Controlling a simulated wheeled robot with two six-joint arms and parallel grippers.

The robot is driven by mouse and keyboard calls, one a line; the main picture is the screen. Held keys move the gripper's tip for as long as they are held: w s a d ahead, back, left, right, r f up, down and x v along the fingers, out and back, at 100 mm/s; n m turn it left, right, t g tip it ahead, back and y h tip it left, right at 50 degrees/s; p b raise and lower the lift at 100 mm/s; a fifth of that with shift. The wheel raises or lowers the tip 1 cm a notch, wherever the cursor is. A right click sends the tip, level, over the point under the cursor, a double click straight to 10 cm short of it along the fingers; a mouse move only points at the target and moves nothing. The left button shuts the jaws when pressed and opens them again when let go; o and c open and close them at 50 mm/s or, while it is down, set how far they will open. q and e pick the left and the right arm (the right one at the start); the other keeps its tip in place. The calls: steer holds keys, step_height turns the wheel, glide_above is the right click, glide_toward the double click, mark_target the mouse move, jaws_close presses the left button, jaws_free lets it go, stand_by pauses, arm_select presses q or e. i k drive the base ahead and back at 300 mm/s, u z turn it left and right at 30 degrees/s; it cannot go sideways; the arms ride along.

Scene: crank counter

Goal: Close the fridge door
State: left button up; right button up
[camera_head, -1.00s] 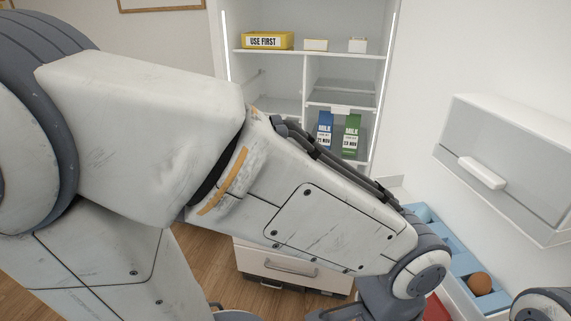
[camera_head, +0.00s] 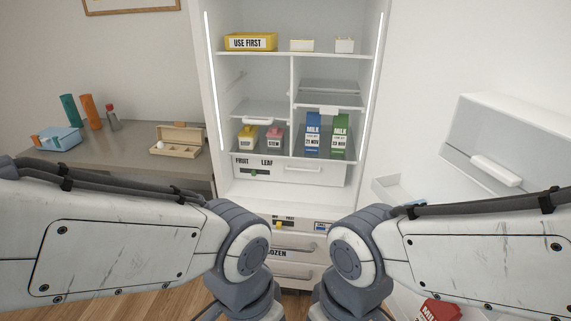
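The fridge (camera_head: 272,190) stands open ahead of me, with its lit shelves facing me. The fridge door (camera_head: 420,120) appears to be the white panel swung out on the right, inner side showing. It carries a clear-fronted compartment (camera_head: 510,140) with a white handle and a small white bin lower down. My two arms come in from the left and right and bend down at the bottom middle, in front of the freezer drawers. Both grippers are below the frame, so their fingers are hidden. The door's outer edge is not visible.
A grey counter (camera_head: 120,150) on the left holds a blue box, cylinders and an egg tray. Inside the fridge are a yellow USE FIRST bin (camera_head: 250,42), milk cartons (camera_head: 326,135) and small tubs. A red package (camera_head: 440,311) shows at lower right.

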mark_target(458, 81)
steer(key=u, duration=1.9)
steer(key=k, duration=1.15)
steer(key=z, duration=2.15)
